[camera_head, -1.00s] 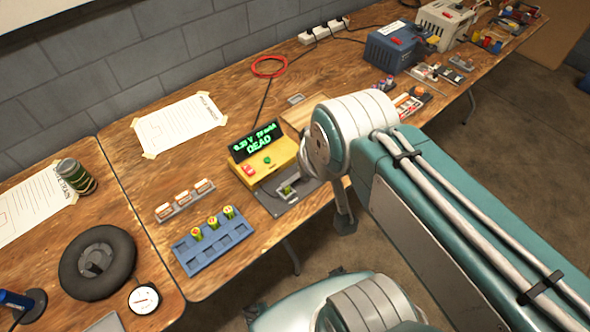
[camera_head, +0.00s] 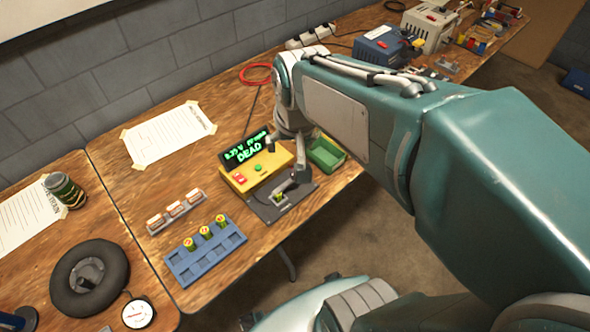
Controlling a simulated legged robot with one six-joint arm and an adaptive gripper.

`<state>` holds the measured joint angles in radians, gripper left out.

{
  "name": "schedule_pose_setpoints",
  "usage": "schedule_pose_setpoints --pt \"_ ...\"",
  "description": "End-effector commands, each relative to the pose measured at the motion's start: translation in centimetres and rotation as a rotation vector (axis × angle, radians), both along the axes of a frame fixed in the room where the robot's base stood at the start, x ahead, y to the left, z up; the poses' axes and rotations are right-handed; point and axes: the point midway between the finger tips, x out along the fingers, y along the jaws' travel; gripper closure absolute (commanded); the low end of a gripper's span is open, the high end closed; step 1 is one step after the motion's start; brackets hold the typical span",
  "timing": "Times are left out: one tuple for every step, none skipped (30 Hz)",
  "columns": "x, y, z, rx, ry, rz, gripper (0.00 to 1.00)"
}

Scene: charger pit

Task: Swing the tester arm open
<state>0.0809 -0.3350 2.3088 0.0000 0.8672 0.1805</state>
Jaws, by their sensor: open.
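The yellow tester (camera_head: 243,180) stands on the wooden bench, its tilted green display (camera_head: 246,150) reading DEAD. A dark grey base plate (camera_head: 262,210) lies in front of it. The small grey tester arm (camera_head: 289,187) lies low over this plate, above a small green-yellow cell (camera_head: 279,198). The exact contact between arm and cell is too small to tell. My gripper (camera_head: 287,153) points down at the right end of the tester, behind the tester arm. Its jaws are open and hold nothing visible. I cannot tell whether a finger touches the tester.
A green tray (camera_head: 327,153) stands right of my gripper. A blue rack (camera_head: 206,262) with several cells and a grey holder (camera_head: 176,212) stand left of the tester. A red ring (camera_head: 256,72) and a blue box (camera_head: 380,48) lie farther back. The bench's front edge is close to the plate.

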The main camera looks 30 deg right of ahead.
Motion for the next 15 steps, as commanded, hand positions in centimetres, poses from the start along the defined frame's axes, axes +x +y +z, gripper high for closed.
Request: schedule_pose_setpoints --pt "1.2 -0.5 -0.9 0.009 0.030 -0.033 0.18" --pt "1.8 -0.8 -1.4 0.014 0.046 -0.051 0.18" --pt "2.7 -1.2 -2.1 0.020 0.064 -0.079 0.18" --pt "3.3 -1.4 -2.6 0.025 0.078 -0.098 0.18" --pt "3.9 -1.7 -3.2 0.030 0.092 -0.119 0.18" --pt "4.7 -2.1 -4.0 0.036 0.111 -0.145 0.18" --pt "5.3 -2.5 -4.7 0.040 0.125 -0.166 0.18" --pt "5.9 -2.8 -5.3 0.045 0.139 -0.185 0.18" --pt "6.6 -3.2 -6.3 0.051 0.158 -0.211 0.18" --pt "7.2 -3.5 -7.0 0.054 0.171 -0.231 0.18" --pt "7.7 -3.9 -7.7 0.058 0.186 -0.253 0.18" --pt "8.3 -4.3 -8.8 0.063 0.205 -0.278 0.18" --pt "8.8 -4.6 -9.6 0.067 0.219 -0.298 0.18" --pt "9.2 -4.9 -10.3 0.070 0.232 -0.315 0.18" --pt "9.7 -5.3 -11.3 0.074 0.246 -0.338 0.18"
